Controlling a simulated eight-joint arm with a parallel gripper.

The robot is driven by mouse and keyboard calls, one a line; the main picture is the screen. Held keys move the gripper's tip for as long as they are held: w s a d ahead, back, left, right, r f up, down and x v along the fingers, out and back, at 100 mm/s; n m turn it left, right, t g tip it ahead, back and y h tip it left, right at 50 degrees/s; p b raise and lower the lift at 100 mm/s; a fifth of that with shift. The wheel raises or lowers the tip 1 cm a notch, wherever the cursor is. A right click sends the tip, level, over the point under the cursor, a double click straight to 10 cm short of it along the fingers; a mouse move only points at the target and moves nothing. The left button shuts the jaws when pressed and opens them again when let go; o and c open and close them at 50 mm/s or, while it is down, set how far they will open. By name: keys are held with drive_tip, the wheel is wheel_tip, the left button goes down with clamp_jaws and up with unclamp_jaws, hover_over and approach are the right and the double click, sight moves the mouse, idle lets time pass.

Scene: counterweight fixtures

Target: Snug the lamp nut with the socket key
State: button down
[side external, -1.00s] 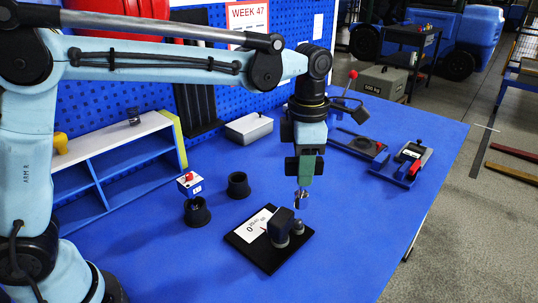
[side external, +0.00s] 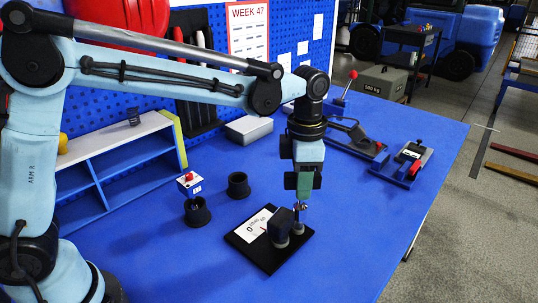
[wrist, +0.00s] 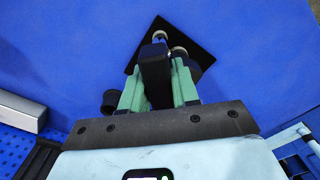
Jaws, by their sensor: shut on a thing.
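My gripper (side external: 304,192) points straight down over the fixture, its green fingers shut on the socket key. In the wrist view the key's dark handle (wrist: 155,68) sits between the two green fingers. In the side view the key's thin metal shank (side external: 300,213) reaches down to a small grey round post (side external: 298,229) on a black base plate (side external: 268,263). The post is probably the lamp nut; I cannot tell whether the socket is seated on it. Beside it stand a dark block (side external: 281,219) and another grey round part (side external: 281,242). A white dial card (side external: 254,226) lies on the plate.
A shelf (side external: 120,162), a grey box (side external: 249,129) and clamp-like fixtures (side external: 402,166) lie around. The table's front right is clear.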

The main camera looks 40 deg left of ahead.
drive_tip(key=shift+f, duration=1.3)
idle(0.8)
drive_tip(key=shift+m, duration=0.3)
drive_tip(key=m, duration=0.4)
drive_tip(key=shift+m, duration=1.5)
drive_tip(key=shift+m, duration=1.2)
drive_tip(key=shift+r, duration=2)
drive_tip(key=shift+r, duration=0.1)
drive_tip(key=shift+r, duration=1.4)
